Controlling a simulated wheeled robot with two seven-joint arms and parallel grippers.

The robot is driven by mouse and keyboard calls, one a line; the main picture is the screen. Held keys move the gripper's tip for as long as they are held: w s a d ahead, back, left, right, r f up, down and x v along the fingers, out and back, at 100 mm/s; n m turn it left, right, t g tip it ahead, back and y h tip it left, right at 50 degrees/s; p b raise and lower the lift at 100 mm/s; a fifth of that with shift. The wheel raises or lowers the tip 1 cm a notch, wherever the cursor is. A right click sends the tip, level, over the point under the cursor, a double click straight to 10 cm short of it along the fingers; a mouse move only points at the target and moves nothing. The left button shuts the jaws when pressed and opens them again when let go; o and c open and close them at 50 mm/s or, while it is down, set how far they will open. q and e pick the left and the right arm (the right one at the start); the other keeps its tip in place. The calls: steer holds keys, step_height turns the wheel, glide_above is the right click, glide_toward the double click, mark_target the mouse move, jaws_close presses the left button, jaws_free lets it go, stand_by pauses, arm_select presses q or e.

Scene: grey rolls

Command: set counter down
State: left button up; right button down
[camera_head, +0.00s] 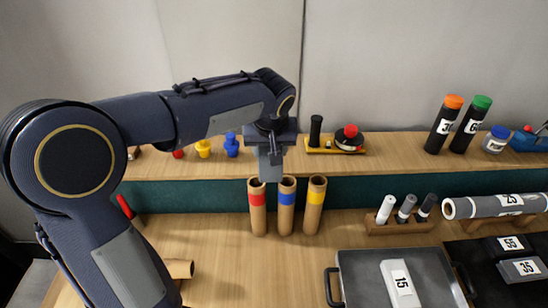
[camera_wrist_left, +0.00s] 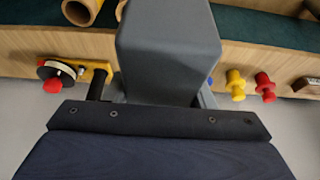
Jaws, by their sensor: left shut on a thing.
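My left gripper (camera_head: 269,168) points down near the front edge of the raised wooden shelf, just above and behind the red-banded and blue-banded tubes. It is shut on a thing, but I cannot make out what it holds. In the left wrist view, the grey gripper body (camera_wrist_left: 168,50) covers the middle and hides the fingertips. Small peg-shaped pieces stand on the shelf to the left of the gripper: a blue one (camera_head: 231,146), a yellow one (camera_head: 203,149) and a partly hidden red one (camera_head: 178,154). I cannot tell which thing is the counter. My right gripper is not in view.
A yellow plate (camera_head: 322,151) with a black post and red-knobbed disc lies right of the gripper. A pen block (camera_head: 398,226) and grey tray (camera_head: 357,272) are lower right.

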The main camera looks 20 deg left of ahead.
arm_select(q)
steer(key=w+a+f, duration=0.1)
steer(key=w, duration=0.1)
steer(key=w+a+f, duration=0.1)
steer(key=w, duration=0.1)
steer(key=w+a+f, duration=0.1)
steer(key=w, duration=0.1)
steer(key=w+f, duration=0.1)
steer(key=w+a+f, duration=0.1)
steer(key=w+f, duration=0.1)
steer(key=w+a+f+b, duration=0.1)
steer(key=f, duration=0.1)
steer(key=shift+w+f, duration=0.25)
steer(key=shift+w, duration=0.1)
steer(key=shift+w+a+f+b, duration=0.15)
steer(key=shift+w+f+b, duration=0.15)
steer(key=shift+f, duration=0.2)
steer(key=shift+f+b, duration=1.2)
steer(key=shift+f, duration=0.5)
steer(key=o, duration=1.2)
steer(key=shift+c, duration=0.2)
steer(key=shift+r, duration=0.1)
